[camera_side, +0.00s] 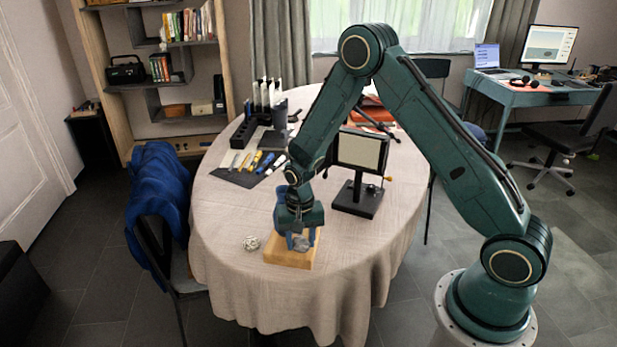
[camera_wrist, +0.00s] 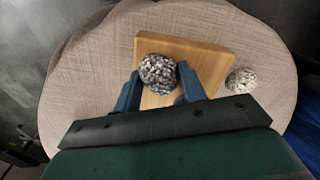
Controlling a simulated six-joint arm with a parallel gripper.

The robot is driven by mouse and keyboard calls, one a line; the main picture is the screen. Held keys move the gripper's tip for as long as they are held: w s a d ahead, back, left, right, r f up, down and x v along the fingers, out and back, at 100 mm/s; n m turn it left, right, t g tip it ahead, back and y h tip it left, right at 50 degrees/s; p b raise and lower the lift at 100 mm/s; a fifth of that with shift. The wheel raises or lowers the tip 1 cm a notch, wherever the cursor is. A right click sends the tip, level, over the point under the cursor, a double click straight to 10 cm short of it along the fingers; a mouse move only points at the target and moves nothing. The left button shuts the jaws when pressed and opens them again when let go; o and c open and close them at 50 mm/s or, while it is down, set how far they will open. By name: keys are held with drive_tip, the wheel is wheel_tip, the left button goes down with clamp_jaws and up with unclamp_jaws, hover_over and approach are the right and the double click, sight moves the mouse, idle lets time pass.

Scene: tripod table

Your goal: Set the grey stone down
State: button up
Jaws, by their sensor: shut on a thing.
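The grey stone (camera_wrist: 158,76), speckled dark and light, sits between the two blue fingers of my gripper (camera_wrist: 160,72) in the wrist view. My gripper is shut on it. In the side view my gripper (camera_side: 298,238) points down over the wooden board (camera_side: 290,260), and the stone (camera_side: 301,244) shows small between the fingers. The board also shows under the stone in the wrist view (camera_wrist: 208,62). I cannot tell whether the stone touches the board. A paler speckled stone (camera_side: 251,243) lies on the cloth beside the board; it is at the right in the wrist view (camera_wrist: 241,81).
The round table (camera_side: 225,215) has a beige cloth. A small screen on a stand (camera_side: 361,165) stands behind and right of the board. A dark mat with several tools (camera_side: 250,165) and an upright rack (camera_side: 262,105) are farther back. The cloth left of the board is mostly clear.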

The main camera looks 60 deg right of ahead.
sight(300, 239)
drive_tip(key=shift+f, duration=0.15)
drive_tip(key=o, duration=1)
drive_tip(key=shift+r, duration=0.2)
drive_tip(key=shift+r, duration=5.95)
